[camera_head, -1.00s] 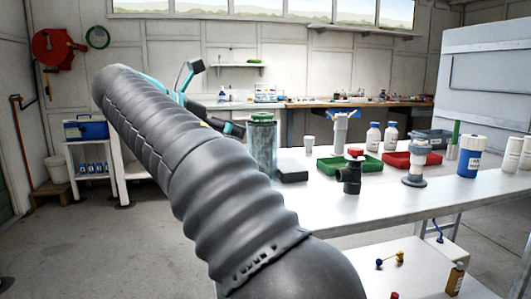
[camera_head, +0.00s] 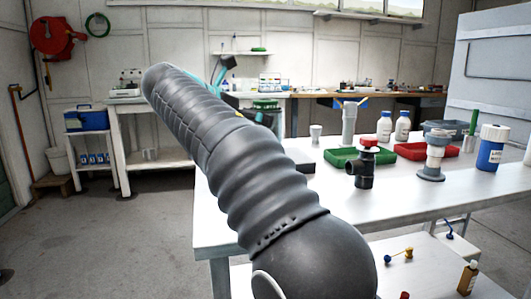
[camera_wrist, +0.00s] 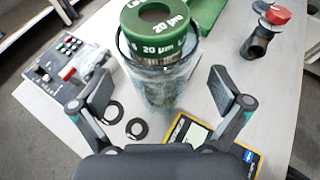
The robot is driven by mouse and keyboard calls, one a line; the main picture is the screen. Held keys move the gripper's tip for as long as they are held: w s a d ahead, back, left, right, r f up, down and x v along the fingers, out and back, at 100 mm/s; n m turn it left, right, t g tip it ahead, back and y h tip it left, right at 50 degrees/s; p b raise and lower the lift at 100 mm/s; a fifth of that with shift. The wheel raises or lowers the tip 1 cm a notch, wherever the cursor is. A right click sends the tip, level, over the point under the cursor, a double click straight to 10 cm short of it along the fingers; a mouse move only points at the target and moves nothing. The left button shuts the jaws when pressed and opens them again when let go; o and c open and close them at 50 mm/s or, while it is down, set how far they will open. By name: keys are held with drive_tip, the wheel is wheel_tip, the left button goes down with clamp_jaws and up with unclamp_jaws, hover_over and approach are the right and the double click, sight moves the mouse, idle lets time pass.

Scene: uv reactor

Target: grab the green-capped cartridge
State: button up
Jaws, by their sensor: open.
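The green-capped cartridge (camera_wrist: 160,62) stands upright on the table in the wrist view. Its green cap has a dark central hole and reads "20 µm", and its body looks clear or wrapped in film. My gripper (camera_wrist: 165,92) is open, with one finger pad to the left of the cartridge and one to the right. The pads do not appear to touch it. In the head view the green cap (camera_head: 266,105) shows just behind my arm, which hides most of the cartridge body and the gripper.
A control box (camera_wrist: 65,65) with buttons, black rings (camera_wrist: 125,118) and a yellow-edged panel (camera_wrist: 195,130) lie near the cartridge. A black valve with red top (camera_head: 366,165), a green tray (camera_head: 342,158) and a red tray (camera_head: 425,151) stand farther right on the white table.

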drive_tip(key=shift+b+x, duration=0.65)
drive_tip(key=shift+x, duration=2)
drive_tip(key=shift+a, duration=0.1)
drive_tip(key=c, duration=1.4)
drive_tip(key=shift+c, duration=1)
drive_tip(key=shift+r, duration=0.1)
